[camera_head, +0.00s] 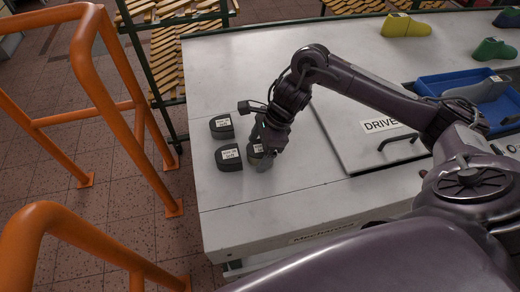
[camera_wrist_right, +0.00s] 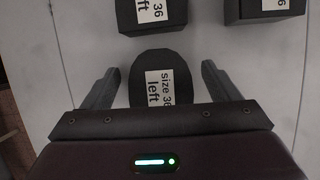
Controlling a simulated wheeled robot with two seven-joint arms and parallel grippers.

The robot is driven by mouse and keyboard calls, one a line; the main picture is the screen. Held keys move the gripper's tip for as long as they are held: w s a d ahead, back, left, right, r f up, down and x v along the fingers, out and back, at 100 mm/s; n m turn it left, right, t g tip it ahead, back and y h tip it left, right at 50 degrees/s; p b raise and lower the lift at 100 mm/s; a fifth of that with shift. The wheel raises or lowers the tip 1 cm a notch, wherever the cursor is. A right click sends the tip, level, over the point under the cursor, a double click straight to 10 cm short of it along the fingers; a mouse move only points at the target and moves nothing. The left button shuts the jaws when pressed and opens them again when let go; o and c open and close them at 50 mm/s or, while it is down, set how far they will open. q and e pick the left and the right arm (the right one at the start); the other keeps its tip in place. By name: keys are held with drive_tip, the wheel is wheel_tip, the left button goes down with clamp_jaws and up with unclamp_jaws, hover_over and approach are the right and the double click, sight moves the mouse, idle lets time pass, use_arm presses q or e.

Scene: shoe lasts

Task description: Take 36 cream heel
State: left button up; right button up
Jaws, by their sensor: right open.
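Three dark grey heel-shaped blocks with white labels sit on the light table; none of them looks cream. In the head view, one block (camera_head: 221,127) is at the back and another (camera_head: 229,158) at the front left. The third (camera_head: 256,153) is partly hidden by my right gripper (camera_head: 264,160). In the right wrist view, a rounded dark block (camera_wrist_right: 150,66) labelled "size 36 left" lies between the spread fingers of the open right gripper (camera_wrist_right: 160,76), with gaps on both sides. My left gripper is not in view.
Two other dark blocks, one (camera_wrist_right: 125,16) straight ahead and one (camera_wrist_right: 236,12) at right, sit close beyond the fingers. A panel marked "DRIVE" (camera_head: 345,140), a blue tray (camera_head: 435,84) and yellow (camera_head: 405,26) and green (camera_head: 493,49) lasts are further right. Orange railings (camera_head: 120,120) stand left.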

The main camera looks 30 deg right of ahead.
drive_tip(key=c, duration=1.1)
drive_tip(key=shift+r, duration=0.1)
